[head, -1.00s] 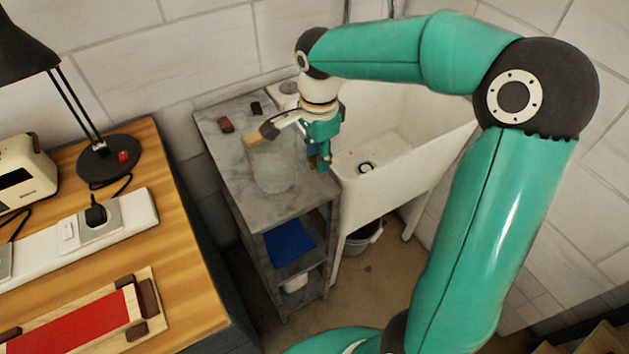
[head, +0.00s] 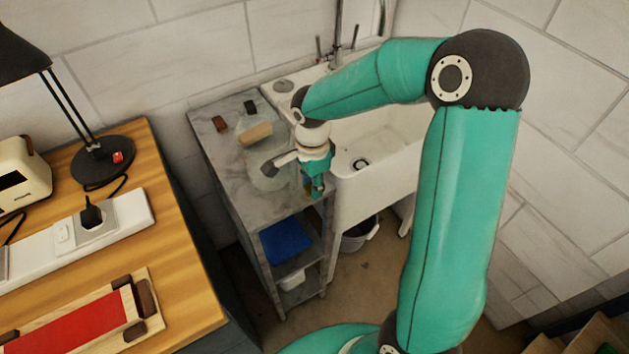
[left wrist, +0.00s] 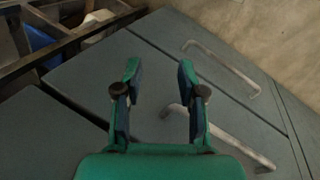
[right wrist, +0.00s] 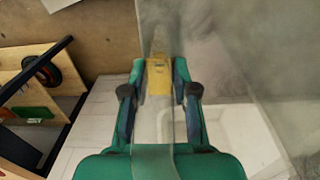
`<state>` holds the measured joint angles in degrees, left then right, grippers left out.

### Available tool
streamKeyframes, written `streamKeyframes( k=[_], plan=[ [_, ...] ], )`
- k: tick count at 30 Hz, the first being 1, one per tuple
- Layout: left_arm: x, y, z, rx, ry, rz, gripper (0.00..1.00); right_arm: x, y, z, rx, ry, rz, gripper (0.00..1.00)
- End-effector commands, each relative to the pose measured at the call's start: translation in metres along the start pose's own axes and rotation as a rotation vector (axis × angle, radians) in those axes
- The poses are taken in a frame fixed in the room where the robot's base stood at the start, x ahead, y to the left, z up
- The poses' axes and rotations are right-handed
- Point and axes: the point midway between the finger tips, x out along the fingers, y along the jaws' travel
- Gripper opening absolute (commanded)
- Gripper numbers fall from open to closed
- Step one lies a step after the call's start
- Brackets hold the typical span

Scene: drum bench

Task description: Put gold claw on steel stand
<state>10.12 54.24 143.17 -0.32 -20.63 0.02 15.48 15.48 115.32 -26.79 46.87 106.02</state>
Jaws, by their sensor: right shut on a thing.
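My right gripper (head: 316,190) hangs at the right edge of the grey stone-topped shelf unit, beside the white sink. In the right wrist view its fingers (right wrist: 159,72) are shut on a gold-yellow piece, the gold claw (right wrist: 159,80). Only a small part of the claw shows, and a pale see-through band runs over it. My left gripper (left wrist: 158,72) is open and empty above grey drawer fronts, and is out of the head view. I cannot pick out the steel stand in any view.
A clear glass vessel (head: 270,172) stands on the shelf unit's top (head: 215,155), close left of my right gripper, with a tan block (head: 255,134) by its rim. The sink (head: 375,135) is to the right. A wooden bench (head: 180,265) is at left.

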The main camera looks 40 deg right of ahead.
Motion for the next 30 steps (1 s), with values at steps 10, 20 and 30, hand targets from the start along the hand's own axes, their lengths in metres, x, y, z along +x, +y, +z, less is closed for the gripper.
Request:
streamKeyframes(
  k=[10, 20, 30],
  plan=[
    [0.002, -0.001, 0.000, 0.000, 0.000, 0.000, 0.40, 0.001, 0.000, 0.000, 0.000, 0.000, 0.000, 0.53],
    [-0.001, 0.001, 0.000, 0.000, 0.000, 0.000, 0.40, -0.003, 0.000, 0.000, 0.000, 0.000, 0.000, 0.53],
    [0.001, 0.000, 0.000, 0.000, 0.000, 0.000, 0.40, -0.057, -0.001, 0.000, 0.000, 0.000, -0.006, 0.53]
  ],
)
